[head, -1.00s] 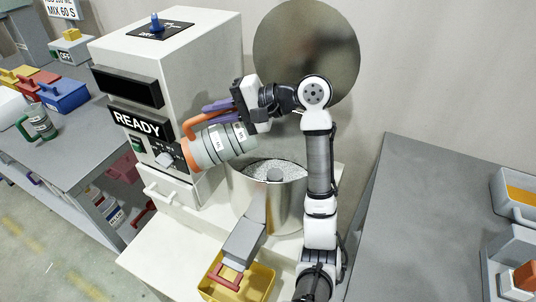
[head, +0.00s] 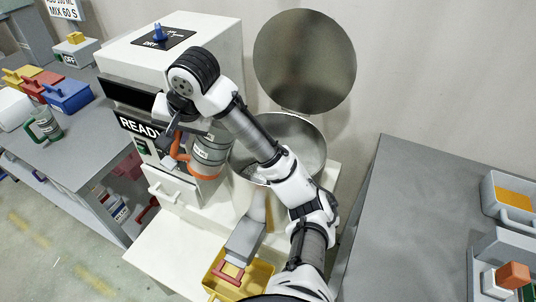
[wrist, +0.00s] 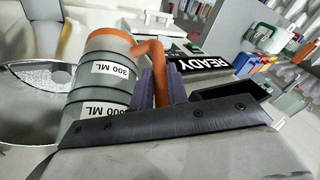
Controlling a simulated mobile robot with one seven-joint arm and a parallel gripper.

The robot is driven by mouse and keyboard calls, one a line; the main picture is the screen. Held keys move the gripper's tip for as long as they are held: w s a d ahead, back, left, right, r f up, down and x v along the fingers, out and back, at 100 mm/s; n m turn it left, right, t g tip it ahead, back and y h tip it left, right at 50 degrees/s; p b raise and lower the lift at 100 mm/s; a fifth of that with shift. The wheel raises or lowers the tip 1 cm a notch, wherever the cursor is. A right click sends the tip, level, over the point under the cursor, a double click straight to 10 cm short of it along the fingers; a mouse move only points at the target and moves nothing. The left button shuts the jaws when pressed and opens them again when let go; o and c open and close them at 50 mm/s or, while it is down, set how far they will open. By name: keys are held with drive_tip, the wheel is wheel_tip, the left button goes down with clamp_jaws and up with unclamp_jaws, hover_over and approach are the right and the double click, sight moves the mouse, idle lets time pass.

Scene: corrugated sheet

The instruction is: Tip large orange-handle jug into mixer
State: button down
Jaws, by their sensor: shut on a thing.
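The grey large jug (head: 210,148) has dark bands, white volume labels and an orange handle (head: 178,158). My gripper (head: 182,132) is shut on the handle and holds the jug in the air, just left of the mixer bowl. In the wrist view the purple fingers (wrist: 160,86) close on the orange handle, beside the jug (wrist: 100,88). The jug's orange end is low in the head view; its exact tilt is hard to tell. The mixer's metal bowl (head: 312,150) is open, with speckled grey material inside. My arm hides part of it.
The round metal lid (head: 305,60) stands raised behind the bowl. The white machine body (head: 215,50) with a READY sign is close to the jug. A yellow bin (head: 258,278) is below the chute. A bench (head: 425,210) is on the right.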

drive_tip(key=shift+s+a+f+h, duration=0.1)
drive_tip(key=shift+a+h, duration=0.3)
drive_tip(key=shift+s+a+r+t+h, duration=0.1)
drive_tip(key=shift+s+a+t+h, duration=0.1)
drive_tip(key=shift+a+h, duration=0.2)
drive_tip(key=shift+s+a+r+t+h, duration=0.1)
drive_tip(key=shift+a+t+h, duration=0.15)
drive_tip(key=shift+h, duration=0.15)
drive_tip(key=shift+s+a+f+n+t+h, duration=0.15)
drive_tip(key=shift+a+f+n+t+h, duration=0.35)
drive_tip(key=shift+h, duration=0.5)
drive_tip(key=shift+f, duration=0.15)
drive_tip(key=shift+s+g, duration=0.1)
drive_tip(key=shift+g, duration=0.15)
